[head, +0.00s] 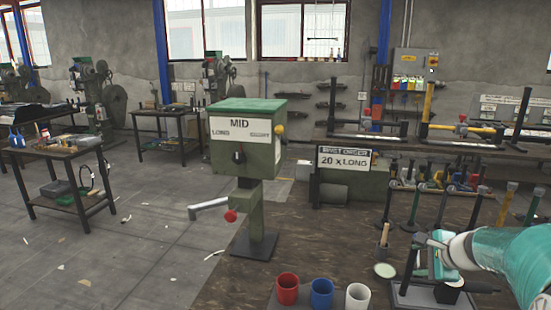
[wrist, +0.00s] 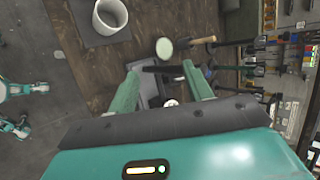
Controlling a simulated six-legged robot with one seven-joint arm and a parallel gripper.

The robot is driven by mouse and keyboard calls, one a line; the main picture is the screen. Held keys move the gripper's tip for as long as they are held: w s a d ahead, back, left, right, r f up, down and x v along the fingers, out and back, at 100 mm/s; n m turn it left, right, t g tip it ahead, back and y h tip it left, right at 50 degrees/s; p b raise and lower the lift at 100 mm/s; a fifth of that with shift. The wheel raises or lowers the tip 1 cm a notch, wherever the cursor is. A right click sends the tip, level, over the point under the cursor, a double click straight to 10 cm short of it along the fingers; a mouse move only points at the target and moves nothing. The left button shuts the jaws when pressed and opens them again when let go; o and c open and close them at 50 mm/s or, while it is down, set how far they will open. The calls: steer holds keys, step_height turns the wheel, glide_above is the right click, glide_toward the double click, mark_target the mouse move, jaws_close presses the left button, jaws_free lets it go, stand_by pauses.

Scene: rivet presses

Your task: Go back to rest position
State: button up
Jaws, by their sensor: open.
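My gripper (head: 437,262) is at the lower right of the head view, above a grey base plate with a dark stand. In the wrist view its two green fingers (wrist: 160,85) are spread apart. Between and beyond them lie a dark bar and a grey plate; nothing is clearly held. My teal arm comes in from the right edge. The green press (head: 248,140), labelled MID, LONG and SHORT, stands in the centre with a red-knobbed lever (head: 231,216).
Red (head: 287,289), blue (head: 321,293) and white (head: 357,297) cups stand at the front; the white one also shows in the wrist view (wrist: 108,18). A pale disc (head: 385,270) lies near my gripper. A sign (head: 345,160) reads 20 x LONG.

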steer(key=s+a+r+n+g, duration=0.1)
steer(key=s+a+r+n, duration=0.15)
steer(key=a, duration=0.45)
steer(key=s+a+r+n, duration=0.2)
steer(key=s+a+n, duration=0.15)
steer(key=a, duration=0.25)
steer(key=s+a+n+g, duration=0.1)
steer(key=s+a+n, duration=0.4)
steer(key=s+n, duration=0.2)
steer(key=s+a+n+g+h, duration=0.1)
steer(key=s+a+n, duration=0.5)
steer(key=s, duration=0.6)
steer(key=shift+a+f+n+h, duration=0.15)
steer(key=shift+a+n+h, duration=0.15)
steer(key=shift+n, duration=0.1)
steer(key=c, duration=0.3)
steer(key=shift+s, duration=0.15)
